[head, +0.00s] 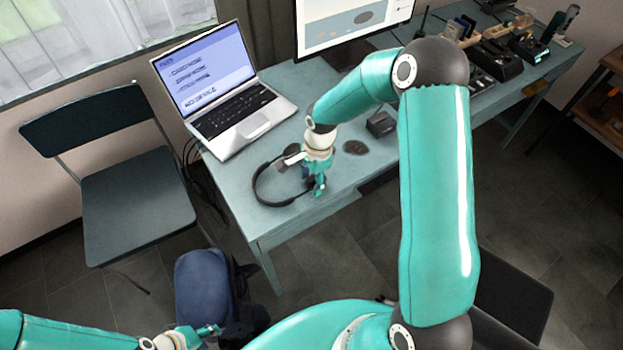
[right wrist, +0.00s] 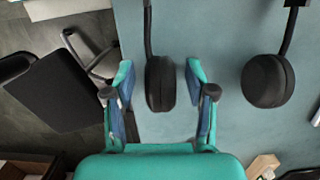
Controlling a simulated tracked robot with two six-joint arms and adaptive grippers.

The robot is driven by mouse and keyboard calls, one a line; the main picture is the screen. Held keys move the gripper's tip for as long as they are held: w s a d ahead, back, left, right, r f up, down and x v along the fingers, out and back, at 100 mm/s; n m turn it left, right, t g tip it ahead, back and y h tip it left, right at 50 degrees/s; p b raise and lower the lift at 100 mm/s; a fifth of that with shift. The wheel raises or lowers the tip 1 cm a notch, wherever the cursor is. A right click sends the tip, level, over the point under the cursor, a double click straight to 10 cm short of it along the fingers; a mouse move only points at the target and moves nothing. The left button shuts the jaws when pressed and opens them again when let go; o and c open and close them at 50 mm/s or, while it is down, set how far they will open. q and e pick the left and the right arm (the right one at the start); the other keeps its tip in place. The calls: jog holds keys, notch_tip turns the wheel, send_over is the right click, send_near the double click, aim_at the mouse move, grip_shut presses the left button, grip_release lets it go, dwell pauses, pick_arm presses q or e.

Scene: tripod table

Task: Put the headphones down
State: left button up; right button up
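The black headphones (head: 270,204) appear to lie on the teal table (head: 262,225), near its left front corner, in the head view. In the right wrist view one ear cup (right wrist: 160,83) is between the fingers of my right gripper (right wrist: 160,90), with a gap on each side. The other ear cup (right wrist: 267,80) is to the right, clear of the fingers. My right gripper (head: 318,188) is open and covers part of the headphones in the head view. My left gripper (head: 208,333) is low at the bottom, away from the table; its opening is too small to judge.
A laptop (head: 225,95) stands open behind the headphones. A monitor (head: 350,30), a small black box (head: 380,124) and a dark round pad (head: 355,147) are to the right. A chair (head: 135,205) and a blue backpack (head: 203,288) stand beside the table. Bare tabletop surrounds the headphones.

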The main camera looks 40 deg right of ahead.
jog(key=shift+r, duration=0.15)
notch_tip(320, 180, up, 12)
jog(key=d+b, duration=0.1)
jog(key=shift+d, duration=0.2)
dwell(0.6)
